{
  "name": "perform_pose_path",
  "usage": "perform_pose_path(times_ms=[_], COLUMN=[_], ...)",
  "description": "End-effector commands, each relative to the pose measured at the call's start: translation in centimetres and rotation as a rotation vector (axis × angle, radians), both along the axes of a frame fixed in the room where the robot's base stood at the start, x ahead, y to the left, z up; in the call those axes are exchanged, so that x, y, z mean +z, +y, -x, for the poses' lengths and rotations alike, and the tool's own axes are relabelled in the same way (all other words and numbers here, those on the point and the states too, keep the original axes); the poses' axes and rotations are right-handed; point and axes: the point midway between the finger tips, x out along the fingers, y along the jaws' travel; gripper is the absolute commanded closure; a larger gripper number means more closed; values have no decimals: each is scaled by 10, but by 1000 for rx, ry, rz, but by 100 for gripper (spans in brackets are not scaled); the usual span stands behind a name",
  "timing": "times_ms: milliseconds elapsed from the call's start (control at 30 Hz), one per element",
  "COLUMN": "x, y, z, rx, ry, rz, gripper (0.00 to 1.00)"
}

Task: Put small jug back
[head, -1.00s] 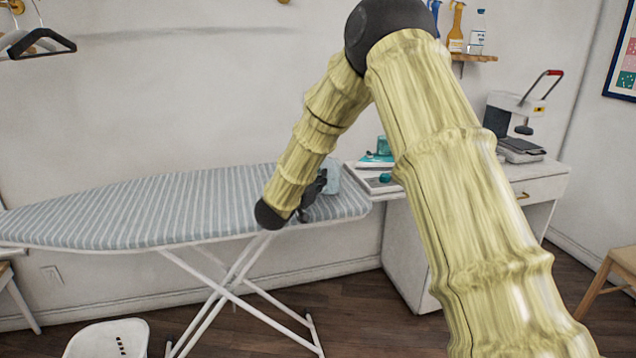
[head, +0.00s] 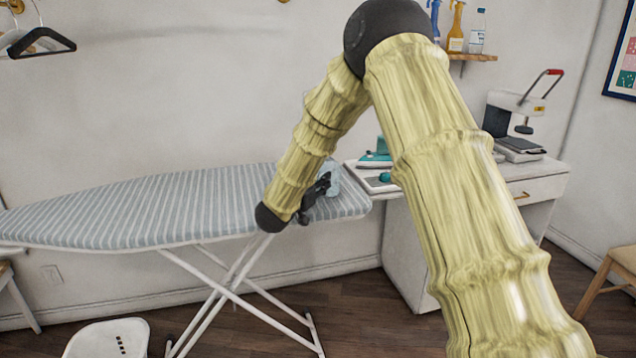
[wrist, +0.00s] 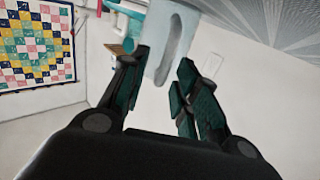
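The small jug (head: 333,181) is pale blue-grey and stands on the right end of the striped ironing board (head: 130,210). My gripper (head: 322,186) is at its left side, and my dark wrist partly hides the contact area. In the wrist view the jug (wrist: 181,30) shows its looped handle beyond the fingertips. My gripper (wrist: 164,66) is open there, one finger on each side of the handle's lower part. A gap shows between the right finger and the handle. I cannot tell whether the left fingertip touches it.
A white desk (head: 545,180) stands right of the board, with a teal iron (head: 376,159) and a heat press (head: 518,130). A wall shelf (head: 470,57) holds bottles. A white bin (head: 105,340) is on the floor. The board's left part is clear.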

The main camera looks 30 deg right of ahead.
Motion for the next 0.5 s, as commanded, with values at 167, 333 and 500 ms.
perform_pose_path(times_ms=[167, 333, 500], x=[0, 1, 1], y=[17, 44, 70], z=[10, 26, 42], rx=[1, 2, 2], ry=[1, 1, 1], rz=[1, 1, 1], gripper=[69, 69, 69])
